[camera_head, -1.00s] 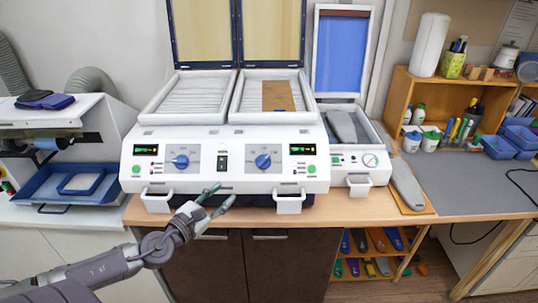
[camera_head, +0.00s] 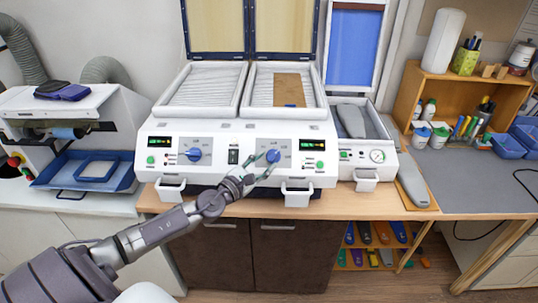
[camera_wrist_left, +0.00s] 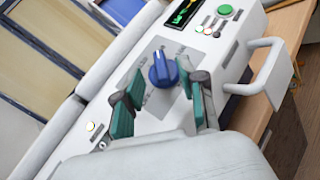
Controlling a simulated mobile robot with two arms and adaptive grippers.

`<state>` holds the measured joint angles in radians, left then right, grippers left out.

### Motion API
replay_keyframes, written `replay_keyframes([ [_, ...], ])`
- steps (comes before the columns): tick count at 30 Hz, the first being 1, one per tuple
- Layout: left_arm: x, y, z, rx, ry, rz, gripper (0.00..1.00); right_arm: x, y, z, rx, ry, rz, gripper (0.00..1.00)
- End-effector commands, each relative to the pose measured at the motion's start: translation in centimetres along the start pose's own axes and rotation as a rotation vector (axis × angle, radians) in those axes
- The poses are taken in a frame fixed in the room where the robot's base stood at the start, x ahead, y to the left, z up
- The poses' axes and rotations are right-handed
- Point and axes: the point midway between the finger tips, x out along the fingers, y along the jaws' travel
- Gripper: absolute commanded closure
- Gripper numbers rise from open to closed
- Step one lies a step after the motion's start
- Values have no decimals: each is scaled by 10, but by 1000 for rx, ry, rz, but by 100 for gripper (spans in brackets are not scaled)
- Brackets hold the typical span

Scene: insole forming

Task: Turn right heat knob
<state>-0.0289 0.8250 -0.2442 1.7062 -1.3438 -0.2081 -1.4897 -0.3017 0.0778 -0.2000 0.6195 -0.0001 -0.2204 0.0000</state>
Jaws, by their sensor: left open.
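The right heat knob (camera_head: 272,156) is a round blue dial on a grey panel on the white machine's front. In the left wrist view the knob (camera_wrist_left: 163,70) stands between and a little beyond the two teal fingertips. My left gripper (camera_head: 259,168) is open and reaches up to the knob from below left; its pads also show in the left wrist view (camera_wrist_left: 160,100). I see no contact between the fingers and the knob. The left heat knob (camera_head: 194,154) is a similar blue dial further left. My right gripper is not in view.
The white heating machine (camera_head: 215,126) stands on a wooden bench with both lids raised. A white handle (camera_head: 297,197) juts out below the right knob, close to my arm. A green button (camera_head: 319,165) and display (camera_head: 313,145) sit right of the knob. A smaller press (camera_head: 362,157) adjoins.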

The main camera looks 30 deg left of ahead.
Motion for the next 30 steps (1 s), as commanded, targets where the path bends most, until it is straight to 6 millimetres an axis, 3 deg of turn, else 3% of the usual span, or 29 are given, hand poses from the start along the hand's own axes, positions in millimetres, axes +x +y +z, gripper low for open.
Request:
replay_keyframes([
  [6, 22, 0, 0, -1, 0, 1, 59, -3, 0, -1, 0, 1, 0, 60],
  [16, 26, 0, -1, 0, 1, 0, 59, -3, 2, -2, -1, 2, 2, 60],
  [17, 26, 0, -1, 0, 1, 0, 61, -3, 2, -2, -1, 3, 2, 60],
  [24, 26, 0, 0, 0, 1, 0, 100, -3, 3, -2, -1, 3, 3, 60],
  [30, 26, 0, -1, -1, 1, 1, 100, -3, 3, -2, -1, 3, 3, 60],
])
